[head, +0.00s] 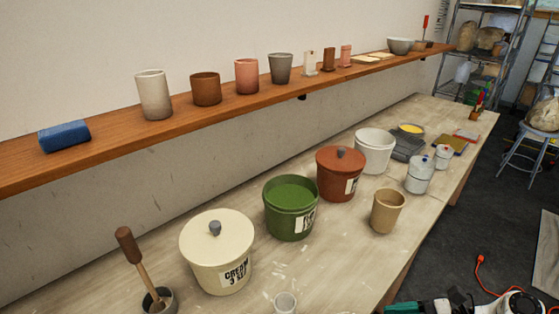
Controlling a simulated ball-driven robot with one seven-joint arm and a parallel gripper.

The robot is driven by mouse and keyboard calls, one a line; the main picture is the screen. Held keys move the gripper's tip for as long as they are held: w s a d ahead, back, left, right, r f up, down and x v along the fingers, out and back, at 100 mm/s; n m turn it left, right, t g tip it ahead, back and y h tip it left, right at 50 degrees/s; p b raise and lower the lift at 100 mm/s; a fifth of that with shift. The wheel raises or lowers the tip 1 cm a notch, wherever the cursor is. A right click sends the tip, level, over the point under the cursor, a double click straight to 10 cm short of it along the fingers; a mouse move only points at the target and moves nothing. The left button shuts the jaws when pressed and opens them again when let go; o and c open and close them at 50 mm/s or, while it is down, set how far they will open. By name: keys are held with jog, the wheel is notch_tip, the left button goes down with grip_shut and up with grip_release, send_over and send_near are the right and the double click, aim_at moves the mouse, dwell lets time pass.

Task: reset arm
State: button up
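My gripper is not seen in the head view, so its opening and anything it may hold are hidden. At the bottom right edge, a teal and black shape is cut off by the frame, and I cannot tell what it is. No lamp is visible.
A long workbench (330,258) holds a cream bucket (215,262), green bucket (290,218), red-brown bucket (340,178), white bucket (374,155) and tan cup (387,211). A wooden shelf (120,142) with several cups runs above. An orange cord (481,278), stool (526,148) and metal rack stand right.

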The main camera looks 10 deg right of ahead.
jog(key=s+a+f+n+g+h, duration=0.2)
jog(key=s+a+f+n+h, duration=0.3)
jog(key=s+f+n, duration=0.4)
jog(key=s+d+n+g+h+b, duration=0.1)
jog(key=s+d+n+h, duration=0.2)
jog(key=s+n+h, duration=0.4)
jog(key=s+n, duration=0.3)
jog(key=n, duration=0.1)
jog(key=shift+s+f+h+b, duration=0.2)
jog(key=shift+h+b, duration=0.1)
jog(key=shift+b, duration=0.1)
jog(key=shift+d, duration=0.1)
